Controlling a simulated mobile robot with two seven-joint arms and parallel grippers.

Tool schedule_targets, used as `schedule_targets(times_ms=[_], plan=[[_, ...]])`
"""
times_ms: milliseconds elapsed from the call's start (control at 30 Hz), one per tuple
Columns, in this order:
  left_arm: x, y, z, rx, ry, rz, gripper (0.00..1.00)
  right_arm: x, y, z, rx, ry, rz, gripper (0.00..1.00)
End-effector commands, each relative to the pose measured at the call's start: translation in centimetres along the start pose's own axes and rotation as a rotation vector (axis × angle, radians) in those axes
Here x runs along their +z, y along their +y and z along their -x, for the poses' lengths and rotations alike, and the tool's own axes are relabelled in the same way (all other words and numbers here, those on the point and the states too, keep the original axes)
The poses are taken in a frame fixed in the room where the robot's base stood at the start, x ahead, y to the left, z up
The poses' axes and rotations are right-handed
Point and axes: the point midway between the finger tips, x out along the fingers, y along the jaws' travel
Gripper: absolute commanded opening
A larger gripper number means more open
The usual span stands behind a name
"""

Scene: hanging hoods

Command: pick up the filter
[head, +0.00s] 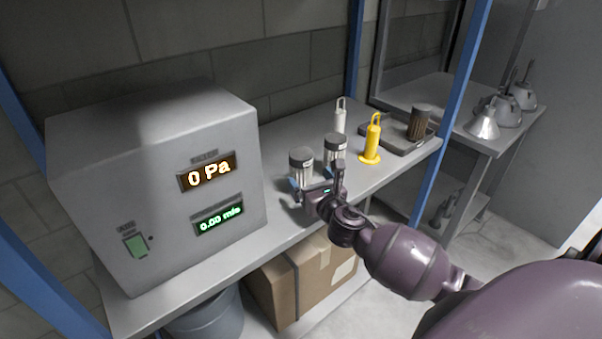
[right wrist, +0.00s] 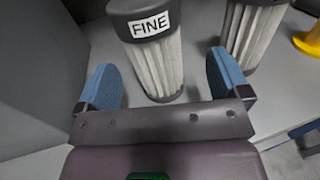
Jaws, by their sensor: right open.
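Two filters with dark caps and pale pleated sides stand upright on the shelf. The left filter (head: 301,160) is labelled FINE in the right wrist view (right wrist: 155,55). The other filter (head: 335,147) stands to its right and is partly cut off in the right wrist view (right wrist: 254,32). My right gripper (head: 317,186) is open at the near side of the filters. In the right wrist view its blue fingertips (right wrist: 162,82) are spread on either side of the FINE filter's lower part, with gaps visible. My left gripper is not in view.
A grey box (head: 160,175) with lit displays stands left of the filters. A yellow handled object (head: 373,140), a white one (head: 340,117) and a dark cylinder on a tray (head: 420,122) stand to the right. Blue posts (head: 452,110) frame the shelf. A cardboard box (head: 305,280) sits below.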

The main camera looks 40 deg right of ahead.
Motion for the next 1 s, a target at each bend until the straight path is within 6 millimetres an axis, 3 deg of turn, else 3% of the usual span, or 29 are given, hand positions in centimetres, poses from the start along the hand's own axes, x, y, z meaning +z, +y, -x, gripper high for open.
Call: schedule_targets(times_ms=[300,667,1000], plan=[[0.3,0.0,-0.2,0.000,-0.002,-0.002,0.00,-0.1,0.6,-4.0,0.000,0.000,-0.001,0.94],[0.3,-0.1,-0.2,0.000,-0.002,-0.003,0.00,0.0,0.6,-4.6,0.000,0.001,-0.001,0.93],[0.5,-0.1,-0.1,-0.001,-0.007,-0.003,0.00,-0.1,0.6,-4.6,0.000,0.001,-0.001,0.40]])
